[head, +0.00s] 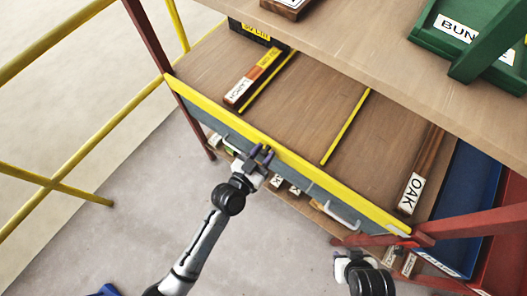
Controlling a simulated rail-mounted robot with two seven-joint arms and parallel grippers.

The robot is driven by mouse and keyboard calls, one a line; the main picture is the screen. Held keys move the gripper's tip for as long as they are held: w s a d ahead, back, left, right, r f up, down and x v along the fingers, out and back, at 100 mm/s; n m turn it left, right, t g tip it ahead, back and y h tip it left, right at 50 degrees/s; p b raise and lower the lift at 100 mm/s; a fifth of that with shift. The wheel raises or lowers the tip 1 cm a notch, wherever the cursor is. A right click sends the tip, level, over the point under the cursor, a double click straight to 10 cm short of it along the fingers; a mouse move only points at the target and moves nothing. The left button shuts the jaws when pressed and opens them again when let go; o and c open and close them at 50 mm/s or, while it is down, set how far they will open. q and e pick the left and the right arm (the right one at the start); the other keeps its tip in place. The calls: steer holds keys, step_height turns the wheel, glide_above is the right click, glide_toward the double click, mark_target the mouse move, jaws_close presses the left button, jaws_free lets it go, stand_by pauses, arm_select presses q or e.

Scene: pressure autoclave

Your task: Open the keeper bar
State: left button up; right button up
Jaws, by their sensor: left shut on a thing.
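A long grey bar with a yellow top edge (310,174), which looks like the keeper bar, runs across the front of the wooden shelf. It appears to stand upright along the shelf edge. A pale handle (342,214) sits on the right part of its grey face. My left gripper (262,156) is at the bar's front face, left of its middle, and is shut on a part there, likely another handle, mostly hidden by the fingers. My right gripper (342,246) is below the bar's right end, apart from it; its fingers are too unclear to read.
Boards labelled LARCH (240,92) and OAK (411,190) lie on the shelf (310,110) behind the bar. A red post (470,226) stands near my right arm. Yellow rails (50,185) stand at left. The floor (110,225) in front is mostly clear.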

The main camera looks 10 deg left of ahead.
arm_select(q)
jaws_close()
steer(key=shift+f+b, duration=0.3)
steer(key=shift+b, duration=0.3)
steer(key=shift+s+a+f+t+h+b, duration=0.15)
steer(key=shift+s+f+t+h+b, duration=0.3)
steer(key=shift+t+b, duration=1.2)
steer(key=shift+s+a+f+t+h+b, duration=0.15)
steer(key=shift+f+t+h+b, duration=0.35)
steer(key=shift+b, duration=2.2)
steer(key=shift+s+a+f+t+h+b, duration=0.25)
steer(key=shift+t+h+b, duration=0.55)
steer(key=shift+b, duration=1.4)
steer(key=shift+d+t, duration=0.1)
steer(key=shift+t, duration=0.15)
